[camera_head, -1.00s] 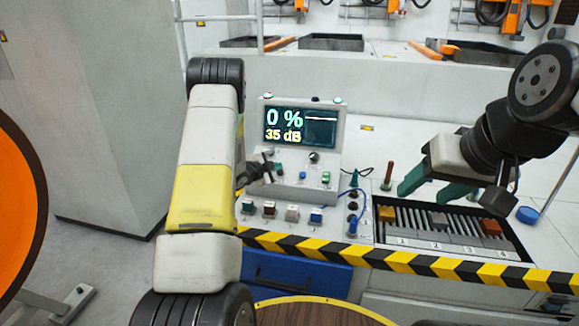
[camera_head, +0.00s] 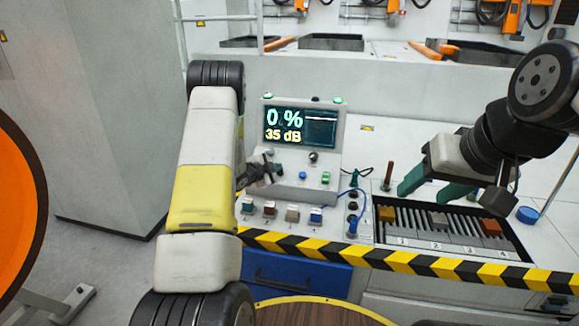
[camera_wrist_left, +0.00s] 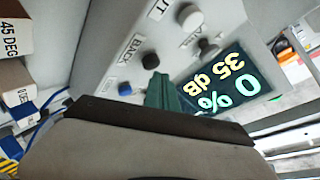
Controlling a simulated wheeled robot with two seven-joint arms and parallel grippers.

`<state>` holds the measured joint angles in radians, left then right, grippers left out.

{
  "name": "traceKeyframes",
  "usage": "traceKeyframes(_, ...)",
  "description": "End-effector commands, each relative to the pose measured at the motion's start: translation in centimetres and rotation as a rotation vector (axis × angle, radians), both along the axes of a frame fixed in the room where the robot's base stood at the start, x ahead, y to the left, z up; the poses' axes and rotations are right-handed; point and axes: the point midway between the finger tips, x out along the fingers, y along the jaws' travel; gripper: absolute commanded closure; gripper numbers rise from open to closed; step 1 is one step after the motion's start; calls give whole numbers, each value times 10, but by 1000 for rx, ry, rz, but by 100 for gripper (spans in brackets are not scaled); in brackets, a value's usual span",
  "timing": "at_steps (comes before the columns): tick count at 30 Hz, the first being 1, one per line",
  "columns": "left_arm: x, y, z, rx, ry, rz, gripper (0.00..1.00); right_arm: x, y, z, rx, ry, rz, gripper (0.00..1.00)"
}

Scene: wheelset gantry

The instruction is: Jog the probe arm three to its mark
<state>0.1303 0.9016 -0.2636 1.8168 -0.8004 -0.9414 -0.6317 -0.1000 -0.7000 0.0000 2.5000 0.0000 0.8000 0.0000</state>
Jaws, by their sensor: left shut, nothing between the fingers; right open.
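The control console (camera_head: 325,160) stands at the middle, its screen (camera_head: 300,127) reading 0 % and 35 dB. Its sloped face carries a blue button (camera_head: 302,175), a dark knob (camera_head: 314,157) and a green switch (camera_head: 326,178). My left gripper (camera_head: 279,171) is shut and empty close to this face. My right gripper (camera_head: 425,194) is open above the rack. Orange probe arms (camera_head: 514,18) hang at the back; which is three cannot be told.
A numbered rack (camera_head: 450,236) with several blocks stands at the right. Small labelled blocks (camera_head: 291,213) and a blue cable (camera_head: 360,205) lie before the console. Striped edging (camera_head: 400,261) runs along the bench front. A blue drawer (camera_head: 290,273) is below.

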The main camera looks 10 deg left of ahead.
Motion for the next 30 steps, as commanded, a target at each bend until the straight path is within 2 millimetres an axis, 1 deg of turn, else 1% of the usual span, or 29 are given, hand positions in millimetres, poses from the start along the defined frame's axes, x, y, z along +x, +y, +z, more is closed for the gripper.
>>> traceKeyframes(30, 4, 0, -8, 0, 0, 0, 100, 0, 0, 0, 0, 0, 0, 44)
